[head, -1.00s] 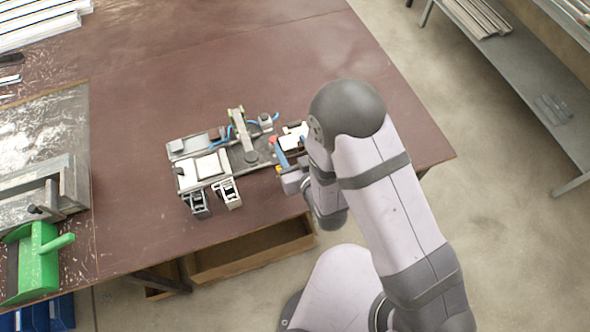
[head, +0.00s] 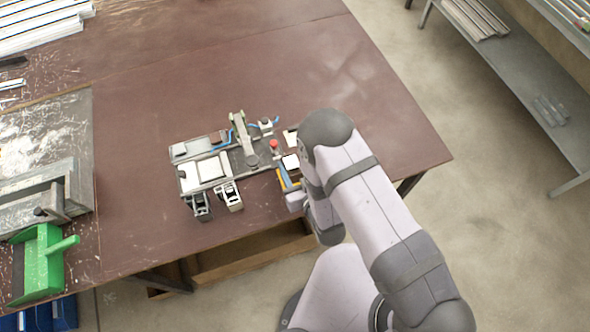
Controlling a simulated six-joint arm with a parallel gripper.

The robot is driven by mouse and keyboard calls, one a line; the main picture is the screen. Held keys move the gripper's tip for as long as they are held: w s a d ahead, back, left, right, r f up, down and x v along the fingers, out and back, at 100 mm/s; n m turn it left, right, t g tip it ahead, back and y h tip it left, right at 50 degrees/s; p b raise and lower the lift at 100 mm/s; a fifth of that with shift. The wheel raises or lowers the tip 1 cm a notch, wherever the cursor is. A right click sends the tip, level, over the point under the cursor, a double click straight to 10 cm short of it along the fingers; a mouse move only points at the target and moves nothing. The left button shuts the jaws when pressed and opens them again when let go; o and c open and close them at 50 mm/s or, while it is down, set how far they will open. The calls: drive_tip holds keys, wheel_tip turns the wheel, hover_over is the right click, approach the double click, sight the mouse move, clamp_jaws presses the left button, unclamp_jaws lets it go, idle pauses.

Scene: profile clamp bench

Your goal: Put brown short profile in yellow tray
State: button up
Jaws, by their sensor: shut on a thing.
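My gripper (head: 290,186) is partly hidden behind my arm, low over the right end of the bench fixture. Blue and yellow-orange strips show beside it, too small to tell whether they belong to it or to a tray. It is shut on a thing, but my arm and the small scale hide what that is. A small brown piece (head: 216,137) lies on the back left part of the fixture, apart from my gripper; I cannot tell if it is the short profile. I cannot clearly make out a yellow tray.
The dark clamp fixture (head: 243,158) stands mid-bench, with a red knob (head: 273,144), blue hoses and two grey clamp blocks at its front. A green dustpan-like tool (head: 40,262) lies at the left. The brown bench top (head: 230,80) is clear behind the fixture.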

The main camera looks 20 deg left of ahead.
drive_tip(key=shift+f, duration=0.2)
drive_tip(key=shift+f+p, duration=0.55)
drive_tip(key=shift+f, duration=1.25)
drive_tip(key=shift+f, duration=0.2)
drive_tip(key=o, duration=1)
drive_tip(key=shift+r, duration=0.1)
drive_tip(key=shift+o, duration=0.2)
drive_tip(key=shift+r, duration=0.2)
drive_tip(key=shift+p+v, duration=1)
drive_tip(key=shift+v, duration=1.75)
